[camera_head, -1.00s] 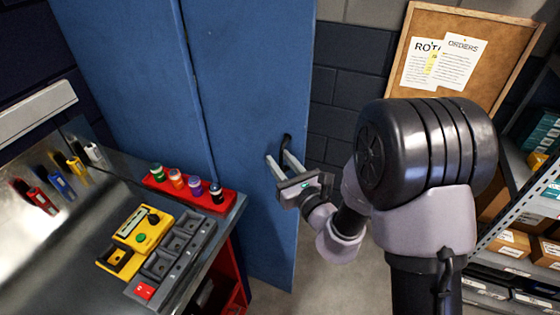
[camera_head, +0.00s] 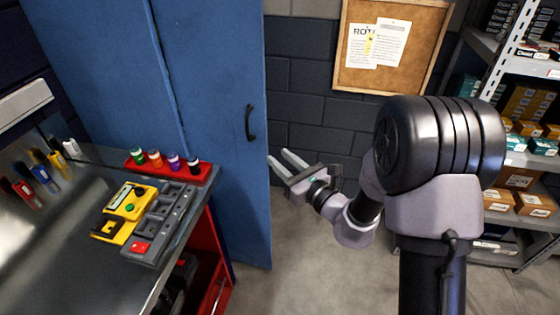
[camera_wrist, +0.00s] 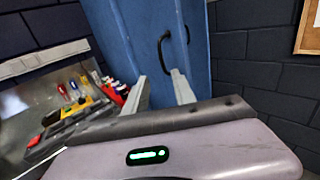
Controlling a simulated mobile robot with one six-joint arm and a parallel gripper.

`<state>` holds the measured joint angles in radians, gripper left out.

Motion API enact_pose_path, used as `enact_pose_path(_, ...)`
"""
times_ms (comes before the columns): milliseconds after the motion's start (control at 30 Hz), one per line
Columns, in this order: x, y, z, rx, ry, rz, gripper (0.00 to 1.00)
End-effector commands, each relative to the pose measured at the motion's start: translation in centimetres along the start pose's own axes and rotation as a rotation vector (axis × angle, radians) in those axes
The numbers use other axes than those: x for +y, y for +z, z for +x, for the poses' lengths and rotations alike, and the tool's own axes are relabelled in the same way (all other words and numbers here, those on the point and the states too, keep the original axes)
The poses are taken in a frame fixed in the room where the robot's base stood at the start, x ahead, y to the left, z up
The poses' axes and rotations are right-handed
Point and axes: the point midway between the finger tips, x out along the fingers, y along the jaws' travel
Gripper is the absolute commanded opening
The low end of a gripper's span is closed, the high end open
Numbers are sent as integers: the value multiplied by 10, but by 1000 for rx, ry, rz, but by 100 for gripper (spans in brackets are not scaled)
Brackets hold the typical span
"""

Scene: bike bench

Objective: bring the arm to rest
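My gripper (camera_head: 282,164) is open and empty in the head view. It is in free air in front of the dark brick wall, to the right of the blue cabinet (camera_head: 215,60). The cabinet door is shut, and its black handle (camera_head: 250,123) is apart from my fingers. In the wrist view, my two fingers (camera_wrist: 158,92) point toward the blue cabinet (camera_wrist: 140,30), spread with nothing between them. The handle (camera_wrist: 163,52) shows beyond the fingertips.
A metal workbench (camera_head: 70,240) stands at left with a red rack of small bottles (camera_head: 165,168), a yellow device (camera_head: 130,200) and a grey tray (camera_head: 165,220). Shelves (camera_head: 490,75) with boxes stand at right. A corkboard (camera_head: 415,75) hangs on the wall. The floor (camera_head: 310,270) is clear.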

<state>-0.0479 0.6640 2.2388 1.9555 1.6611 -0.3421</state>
Motion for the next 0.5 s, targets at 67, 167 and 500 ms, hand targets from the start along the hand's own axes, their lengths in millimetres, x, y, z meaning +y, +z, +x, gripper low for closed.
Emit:
enact_pose_path(67,0,0,0,0,0,0,32)
enact_pose_path(167,0,0,0,0,0,0,32)
enact_pose_path(500,170,96,-112,142,709,-674,32)
